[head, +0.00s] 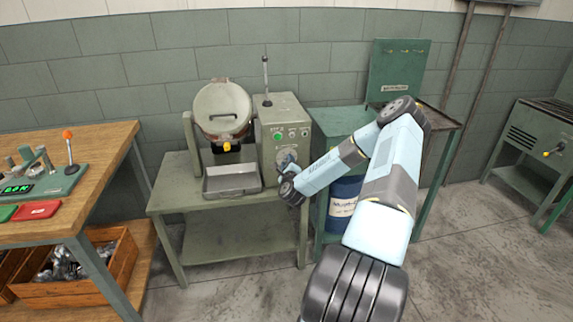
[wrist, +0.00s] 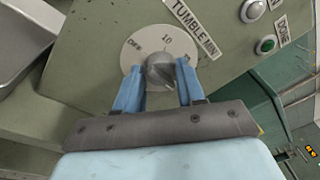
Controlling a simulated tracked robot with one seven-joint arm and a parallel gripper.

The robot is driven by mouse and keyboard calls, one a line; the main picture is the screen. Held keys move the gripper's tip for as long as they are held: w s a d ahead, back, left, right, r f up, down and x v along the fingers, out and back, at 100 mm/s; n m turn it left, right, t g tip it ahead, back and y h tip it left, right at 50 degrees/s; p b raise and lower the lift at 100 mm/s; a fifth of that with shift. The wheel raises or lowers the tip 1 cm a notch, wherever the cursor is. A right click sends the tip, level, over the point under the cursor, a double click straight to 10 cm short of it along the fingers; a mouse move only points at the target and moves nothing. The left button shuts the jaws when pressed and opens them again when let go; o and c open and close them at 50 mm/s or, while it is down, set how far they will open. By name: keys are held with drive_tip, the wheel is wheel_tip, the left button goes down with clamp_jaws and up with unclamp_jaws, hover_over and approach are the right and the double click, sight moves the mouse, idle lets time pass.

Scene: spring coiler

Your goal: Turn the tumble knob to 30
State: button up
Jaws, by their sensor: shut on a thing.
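The grey tumble knob (wrist: 160,72) sits on a round white dial (wrist: 140,48) on the green machine panel, under a "TUMBLE MIN" label (wrist: 193,26). The dial shows "OFF" at left and "10" at top; a mark at right is partly covered by a finger. My gripper (wrist: 159,74) has its two blue fingers on either side of the knob, shut on it. I cannot tell which mark the knob points to. In the head view my gripper (head: 287,164) is at the front of the machine's control box (head: 283,117), and the knob is mostly hidden there.
A white button (wrist: 254,10) and a green button (wrist: 266,45) are at the upper right of the panel. A lidded drum (head: 222,108) and a metal tray (head: 232,180) stand left of the control box. A wooden bench (head: 85,170) is further left.

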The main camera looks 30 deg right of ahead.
drive_tip(key=shift+s+f, duration=0.1)
drive_tip(key=shift+f, duration=0.2)
drive_tip(key=o, duration=1)
drive_tip(key=shift+r, duration=0.1)
drive_tip(key=shift+o, duration=0.2)
drive_tip(key=v, duration=1.3)
drive_tip(key=shift+s+a, duration=0.15)
drive_tip(key=shift+s, duration=0.1)
